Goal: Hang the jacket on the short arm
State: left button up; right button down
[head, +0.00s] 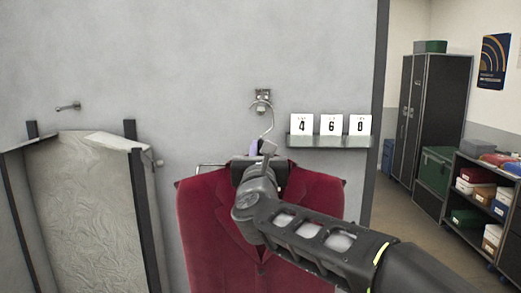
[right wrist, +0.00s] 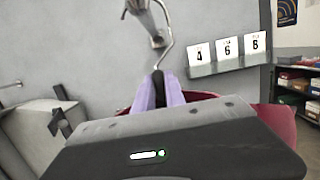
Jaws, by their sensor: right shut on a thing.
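The dark red jacket (head: 205,215) hangs upright on a wire hanger, its shoulders level below my right gripper (head: 258,148). The right gripper's pale purple fingers (right wrist: 158,92) are shut on the hanger's neck. The hanger's hook (head: 269,122) rises above the fingers to a short metal wall arm (head: 263,94). In the right wrist view the hook (right wrist: 169,48) curves around the short arm (right wrist: 154,28), its top cut off by the frame; I cannot tell whether they touch. My forearm covers the jacket's lower middle. My left gripper is out of view.
A small ledge (head: 330,141) with number cards 4, 6 and 8 is just right of the hook. Another wall peg (head: 68,106) is at the left, above a grey panelled stand (head: 90,190). Cabinets and shelves (head: 480,205) stand far right.

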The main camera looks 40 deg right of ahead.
dwell(0.5)
jog(key=c, duration=1.5)
grip_release()
jog(key=shift+s, duration=0.1)
jog(key=shift+o, duration=0.9)
jog(key=shift+f, duration=0.25)
jog(key=b+v, duration=0.3)
jog(key=v, duration=0.5)
jog(key=shift+r, duration=0.1)
